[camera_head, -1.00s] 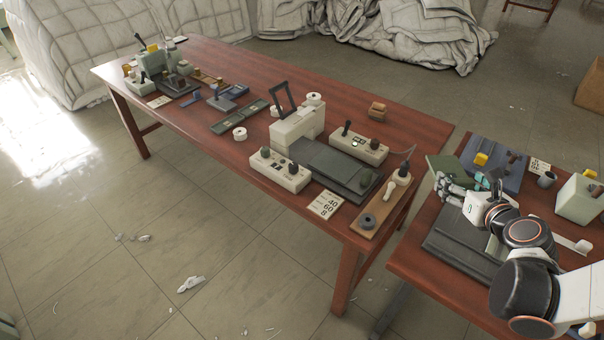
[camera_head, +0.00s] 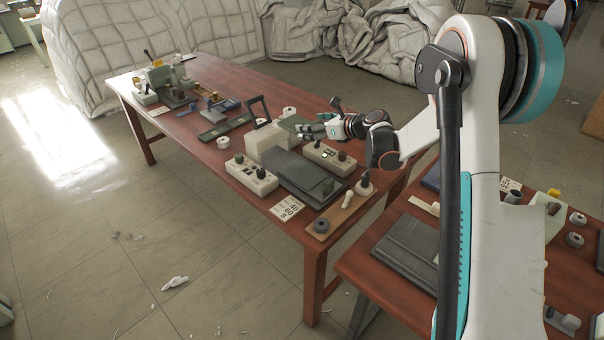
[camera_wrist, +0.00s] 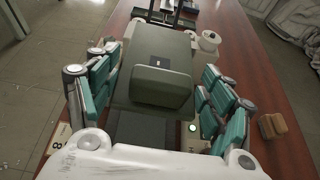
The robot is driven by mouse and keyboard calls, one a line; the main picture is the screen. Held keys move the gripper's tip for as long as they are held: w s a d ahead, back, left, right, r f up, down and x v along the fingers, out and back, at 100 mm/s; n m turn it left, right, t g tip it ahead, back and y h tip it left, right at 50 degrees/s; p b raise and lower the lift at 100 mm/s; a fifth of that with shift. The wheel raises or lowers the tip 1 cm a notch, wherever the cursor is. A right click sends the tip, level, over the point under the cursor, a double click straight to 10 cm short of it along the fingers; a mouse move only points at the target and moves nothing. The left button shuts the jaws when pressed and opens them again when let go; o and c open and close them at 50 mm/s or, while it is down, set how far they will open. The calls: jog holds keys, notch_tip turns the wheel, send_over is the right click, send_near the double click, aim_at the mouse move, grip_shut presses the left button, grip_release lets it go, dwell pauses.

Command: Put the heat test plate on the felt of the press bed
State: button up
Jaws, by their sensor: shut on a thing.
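My gripper (camera_head: 322,130) is shut on the heat test plate, a flat dark green plate (camera_head: 292,124) with a raised block-like handle. In the wrist view the plate (camera_wrist: 150,48) extends ahead between the teal finger pads, with its handle (camera_wrist: 160,86) nearer me. The plate is held above the long table, near the cream press head (camera_head: 270,145). The press bed (camera_head: 296,172) is a dark grey flat slab on that table, in front of my gripper in the head view. A part of it (camera_wrist: 140,130) shows below the plate in the wrist view.
Cream control boxes (camera_head: 252,174) (camera_head: 326,155) flank the bed. A white roll (camera_wrist: 209,40) and a brown block (camera_wrist: 272,125) are near. A number card (camera_head: 287,209) lies at the front edge.

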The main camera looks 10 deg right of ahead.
aim_at(314, 180)
notch_tip(314, 180, down, 20)
jog(key=b, duration=0.6)
jog(key=shift+w+r+b, duration=0.15)
jog(key=shift+b, duration=0.25)
jog(key=o, duration=1.1)
jog(key=shift+s+d+r, duration=0.15)
jog(key=shift+s+d, duration=0.05)
jog(key=shift+d, duration=0.05)
jog(key=p+v, duration=0.3)
jog(key=v, duration=0.8)
jog(key=shift+s, duration=0.2)
jog(key=shift+d, duration=0.1)
